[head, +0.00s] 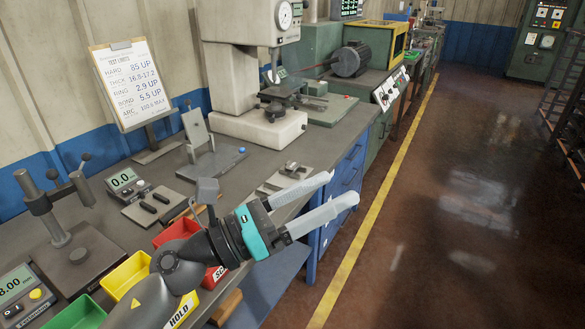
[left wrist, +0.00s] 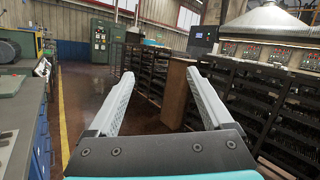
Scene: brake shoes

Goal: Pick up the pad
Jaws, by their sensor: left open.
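My left gripper (head: 342,188) reaches in over the front edge of the workbench (head: 235,172), its two pale fingers apart and nothing between them. In the left wrist view the open fingers (left wrist: 160,74) point out across the room, away from the bench top. I cannot make out the pad for certain in either view. A small grey fixture (head: 152,205) with dark bars lies on the bench, left of my gripper. My left arm hides part of the bench front and the bins. My right gripper is not in view.
Yellow (head: 127,272), green (head: 76,316) and red (head: 177,233) bins line the bench's front edge near my left arm. A tall press tester (head: 228,85) and a sign stand (head: 128,82) rise behind. The floor (head: 450,190) to the right is clear.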

